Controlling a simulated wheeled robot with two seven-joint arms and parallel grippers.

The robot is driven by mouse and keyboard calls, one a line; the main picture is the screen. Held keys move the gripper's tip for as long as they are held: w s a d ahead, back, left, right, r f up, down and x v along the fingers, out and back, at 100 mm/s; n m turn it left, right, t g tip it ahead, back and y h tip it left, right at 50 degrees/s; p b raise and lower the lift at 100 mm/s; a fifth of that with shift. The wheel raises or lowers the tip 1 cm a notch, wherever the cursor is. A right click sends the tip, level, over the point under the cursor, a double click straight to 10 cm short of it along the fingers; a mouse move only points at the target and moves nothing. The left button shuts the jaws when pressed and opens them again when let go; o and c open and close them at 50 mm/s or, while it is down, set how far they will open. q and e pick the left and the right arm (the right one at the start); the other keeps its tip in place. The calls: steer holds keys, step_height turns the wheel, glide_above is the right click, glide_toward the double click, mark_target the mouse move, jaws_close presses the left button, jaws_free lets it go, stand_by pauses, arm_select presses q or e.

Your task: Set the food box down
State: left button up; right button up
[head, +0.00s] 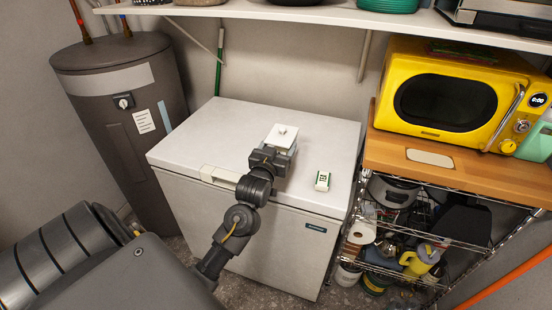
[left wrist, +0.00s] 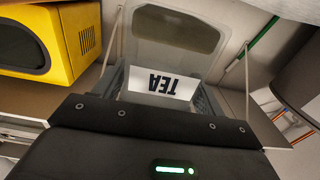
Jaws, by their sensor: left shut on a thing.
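The food box (head: 282,134) is pale with a light lid, and it shows over the white chest freezer's top in the head view. In the left wrist view the box (left wrist: 172,48) looks greyish, with a white label that reads "TEA" upside down. My left gripper (head: 277,152) is shut on the box from the near side. Whether the box's underside touches the freezer top is hidden. My right gripper is not in view.
The chest freezer (head: 218,133) has free room on its top, left and right. A yellow microwave (head: 445,100) stands on a wooden-topped rack at right. A shelf (head: 330,14) runs above.

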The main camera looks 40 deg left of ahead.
arm_select(q)
steer(key=f, duration=0.1)
steer(key=w+a+f, duration=0.1)
steer(key=a+f, duration=0.1)
steer(key=shift+w+f, duration=0.25)
steer(key=shift+w, duration=0.1)
steer(key=shift+w+a+f, duration=0.15)
steer(key=shift+a+f, duration=0.15)
steer(key=shift+f, duration=0.1)
steer(key=shift+w+a+f+p, duration=0.1)
steer(key=shift+a+f+p, duration=0.05)
steer(key=shift+f+p, duration=0.2)
step_height(320, 180, down, 2)
steer(key=shift+f+p, duration=0.1)
steer(key=shift+p, duration=0.3)
steer(key=shift+f, duration=0.25)
steer(key=shift+f, duration=0.15)
steer(key=o, duration=1.2)
